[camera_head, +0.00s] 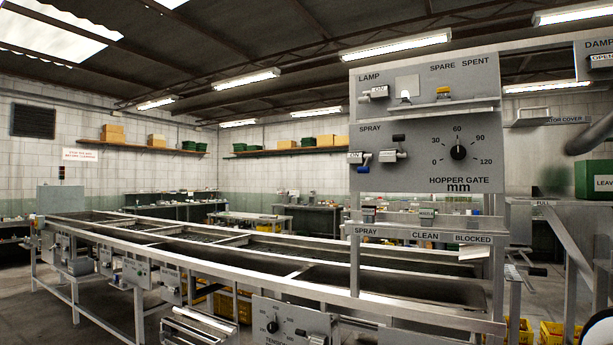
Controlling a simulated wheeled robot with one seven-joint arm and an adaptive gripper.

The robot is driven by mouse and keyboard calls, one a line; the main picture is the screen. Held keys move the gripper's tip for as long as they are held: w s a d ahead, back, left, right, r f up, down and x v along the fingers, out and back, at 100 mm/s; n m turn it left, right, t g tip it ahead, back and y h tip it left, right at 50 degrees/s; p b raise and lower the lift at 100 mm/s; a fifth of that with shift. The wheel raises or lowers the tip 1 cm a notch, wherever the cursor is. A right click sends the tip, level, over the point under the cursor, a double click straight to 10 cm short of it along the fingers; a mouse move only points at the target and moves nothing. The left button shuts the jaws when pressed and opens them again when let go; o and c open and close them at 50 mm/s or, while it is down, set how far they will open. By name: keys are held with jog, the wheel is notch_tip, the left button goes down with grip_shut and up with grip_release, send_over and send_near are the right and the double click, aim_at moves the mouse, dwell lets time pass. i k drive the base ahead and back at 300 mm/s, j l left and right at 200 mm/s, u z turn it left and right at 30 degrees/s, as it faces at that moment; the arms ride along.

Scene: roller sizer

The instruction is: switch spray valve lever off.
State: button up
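The grey upright panel (425,120) stands right of centre in the head view. Its SPRAY section holds a small grey valve body (392,156) with a dark knob-like part (398,138) above it. Left of the body is a small blue piece (363,168) pointing downward, below a white tag (355,157) that seems to read ON. The parts are too small to tell surely which one is the lever. My gripper is not in view, and nothing is seen touching the valve.
A lamp switch (374,93) sits above the valve, and a hopper gate dial (458,153) sits to its right. A shelf labelled SPRAY, CLEAN and BLOCKED (424,235) is below. The long metal sizer frame (140,238) runs back left.

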aim_at(365, 170)
jog(key=i+l+z, duration=0.15)
jog(key=i+j+z, duration=0.1)
jog(key=i+z, duration=0.2)
jog(key=i, duration=1.65)
